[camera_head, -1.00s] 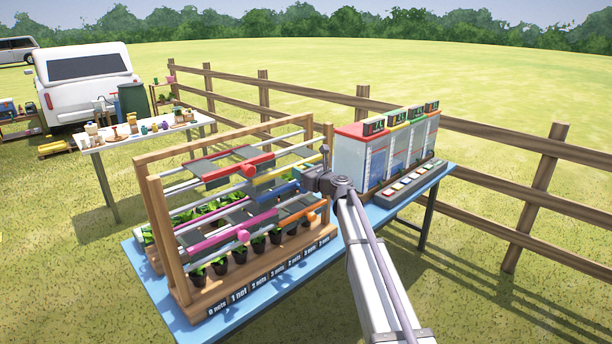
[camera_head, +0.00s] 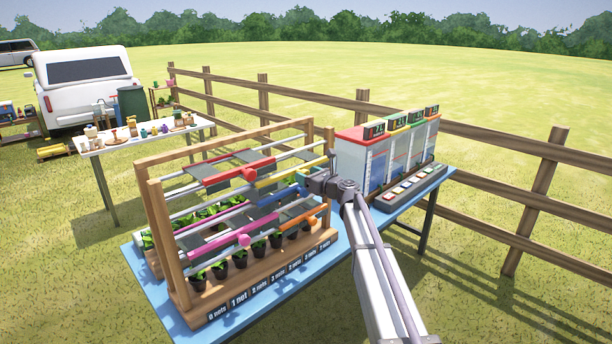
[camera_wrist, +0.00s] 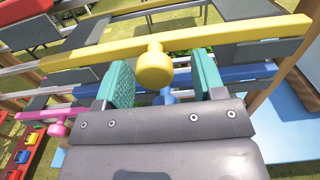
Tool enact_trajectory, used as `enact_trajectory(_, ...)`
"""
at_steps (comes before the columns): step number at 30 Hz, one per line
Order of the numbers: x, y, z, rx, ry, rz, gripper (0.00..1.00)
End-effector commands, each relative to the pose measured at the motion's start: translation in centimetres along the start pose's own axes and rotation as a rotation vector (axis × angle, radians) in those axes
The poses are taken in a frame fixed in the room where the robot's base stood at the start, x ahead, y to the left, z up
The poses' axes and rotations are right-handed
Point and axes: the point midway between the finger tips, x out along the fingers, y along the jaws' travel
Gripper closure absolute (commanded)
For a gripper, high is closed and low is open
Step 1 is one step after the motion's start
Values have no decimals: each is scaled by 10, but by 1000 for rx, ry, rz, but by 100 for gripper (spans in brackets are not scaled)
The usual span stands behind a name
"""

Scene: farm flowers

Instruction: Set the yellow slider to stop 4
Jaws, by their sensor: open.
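The yellow slider (camera_head: 285,179) is a long bar on a rail in the upper part of the wooden frame, towards its right end. In the wrist view the yellow bar (camera_wrist: 225,36) crosses the picture, and its round yellow knob (camera_wrist: 154,68) hangs at its middle. My gripper (camera_wrist: 165,82) is open, with one teal finger pad on each side of the knob. A gap shows on both sides, wider on the right. In the head view my gripper (camera_head: 303,177) is at the yellow bar and hides its knob. I cannot tell which stop the slider is at.
The red slider (camera_head: 225,175), magenta slider (camera_head: 218,242) and orange slider (camera_head: 303,214) are on neighbouring rails, with grey nets. Net-count labels (camera_head: 270,283) run along the frame's base. A box with coloured displays (camera_head: 385,155) stands at right on the blue table (camera_head: 222,335).

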Motion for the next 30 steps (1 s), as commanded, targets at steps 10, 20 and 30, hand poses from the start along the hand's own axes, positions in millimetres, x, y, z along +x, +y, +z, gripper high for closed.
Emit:
enact_trajectory(10,-84,1,0,0,0,-2,37)
enact_trajectory(20,-97,0,0,0,0,-1,37)
enact_trajectory(30,-122,47,-35,-629,148,218,37)
